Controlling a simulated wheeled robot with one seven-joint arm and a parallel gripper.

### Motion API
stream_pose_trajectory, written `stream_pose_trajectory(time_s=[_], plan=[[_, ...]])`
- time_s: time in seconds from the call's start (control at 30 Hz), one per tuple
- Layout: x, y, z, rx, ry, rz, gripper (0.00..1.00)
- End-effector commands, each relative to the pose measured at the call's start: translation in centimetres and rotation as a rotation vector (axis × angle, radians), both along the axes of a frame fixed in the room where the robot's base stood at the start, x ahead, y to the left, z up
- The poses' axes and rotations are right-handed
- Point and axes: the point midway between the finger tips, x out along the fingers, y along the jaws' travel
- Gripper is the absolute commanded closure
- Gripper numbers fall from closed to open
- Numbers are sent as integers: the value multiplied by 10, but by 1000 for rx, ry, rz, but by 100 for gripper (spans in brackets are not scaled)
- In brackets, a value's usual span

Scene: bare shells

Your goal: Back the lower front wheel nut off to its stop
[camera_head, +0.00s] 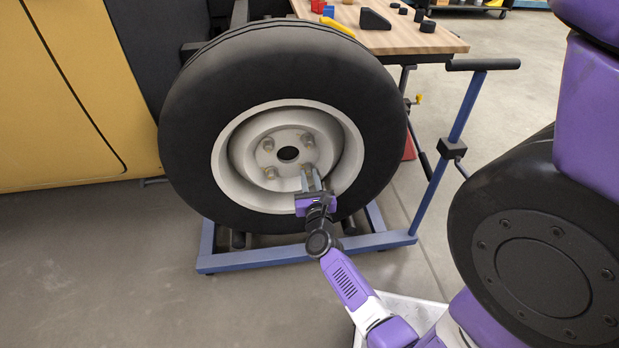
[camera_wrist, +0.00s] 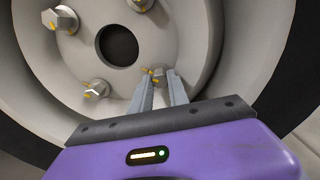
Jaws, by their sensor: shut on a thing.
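The wheel (camera_head: 182,140) has a black tyre and a pale rim with a dark centre hole. Wheel nuts with yellow marks sit around the hole. My gripper (camera_head: 311,178) reaches up from below to the lower right nut. In the wrist view its two grey fingers (camera_wrist: 160,82) are closed around that lower right nut (camera_wrist: 156,72), which is partly hidden between the tips. The lower left nut (camera_head: 270,172) is free; it also shows in the wrist view (camera_wrist: 97,89). The upper left nut (camera_head: 267,144) and upper right nut (camera_head: 308,139) are free too.
A blue wheel dolly (camera_head: 260,263) with an upright handle (camera_head: 462,110) stands around the wheel's bottom and right. A yellow body panel (camera_head: 70,100) is at the left. A wooden bench (camera_head: 400,40) with small parts stands behind. The floor at front left is clear.

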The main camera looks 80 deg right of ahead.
Motion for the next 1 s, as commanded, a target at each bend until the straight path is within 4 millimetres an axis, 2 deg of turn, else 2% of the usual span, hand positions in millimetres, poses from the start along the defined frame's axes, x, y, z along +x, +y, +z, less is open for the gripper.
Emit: stream_pose_trajectory(time_s=[0.27,0.47,1.0], plan=[[0,0,1,-14,33,0,100],[0,0,1,-53,128,-1,100],[0,1,2,-243,586,1,100]])
